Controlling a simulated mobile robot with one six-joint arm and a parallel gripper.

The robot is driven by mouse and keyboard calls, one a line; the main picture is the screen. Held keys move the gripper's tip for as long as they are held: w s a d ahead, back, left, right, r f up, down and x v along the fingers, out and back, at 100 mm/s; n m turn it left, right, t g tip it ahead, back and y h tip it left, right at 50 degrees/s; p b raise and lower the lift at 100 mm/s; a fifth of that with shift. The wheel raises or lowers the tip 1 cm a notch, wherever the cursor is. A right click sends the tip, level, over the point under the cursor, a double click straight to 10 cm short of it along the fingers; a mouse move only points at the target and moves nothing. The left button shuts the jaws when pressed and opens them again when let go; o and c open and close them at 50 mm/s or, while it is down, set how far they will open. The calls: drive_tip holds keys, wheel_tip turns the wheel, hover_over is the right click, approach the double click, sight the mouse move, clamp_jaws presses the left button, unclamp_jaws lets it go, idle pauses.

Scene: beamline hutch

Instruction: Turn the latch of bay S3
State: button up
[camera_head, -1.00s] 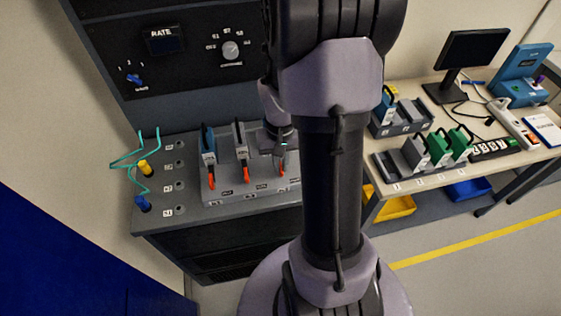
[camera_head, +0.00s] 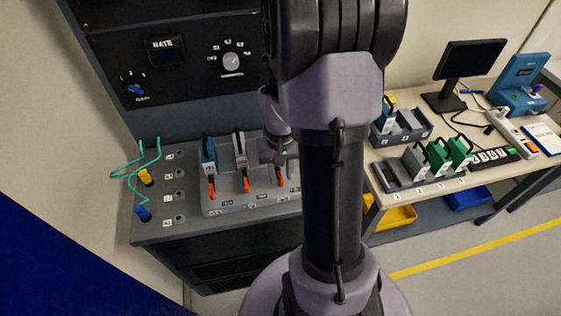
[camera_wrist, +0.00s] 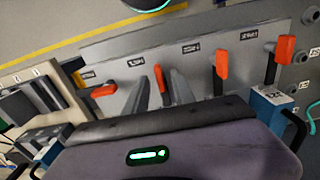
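The grey bay rack (camera_head: 231,207) stands on the dark bench with a row of orange latches. The labels are too blurred to read surely; counting from the left in the head view, the third orange latch (camera_head: 281,177) is the one I take as S3. It also shows in the wrist view (camera_wrist: 159,78), in line with its neighbours to the right. My gripper (camera_wrist: 163,88) has its two grey fingers on either side of this latch, apart, with some gap visible. In the head view my gripper (camera_head: 282,158) is partly hidden by my arm.
In the wrist view, the latch (camera_wrist: 103,90) at the left lies crosswise. A blue module (camera_head: 208,149) and a grey module (camera_head: 240,147) stand in the left bays. Teal cable (camera_head: 138,170) loops beside them. The right table (camera_head: 420,205) holds green modules (camera_head: 459,150).

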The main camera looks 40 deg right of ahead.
sight(280, 176)
wheel_tip(280, 176, up, 17)
drive_tip(key=p, duration=0.5)
drive_tip(key=shift+p, duration=0.4)
drive_tip(key=s+a+n+t+y+b, duration=0.1)
drive_tip(key=s+a+t+b, duration=0.2)
drive_tip(key=a, duration=0.9)
drive_tip(key=s+a+n+t+y+b, duration=0.1)
drive_tip(key=s+a+t+b, duration=0.1)
drive_tip(key=s+a+b, duration=0.2)
drive_tip(key=a+b, duration=0.3)
drive_tip(key=a, duration=0.5)
drive_tip(key=shift+s+r+t, duration=0.2)
drive_tip(key=shift+r+t, duration=0.2)
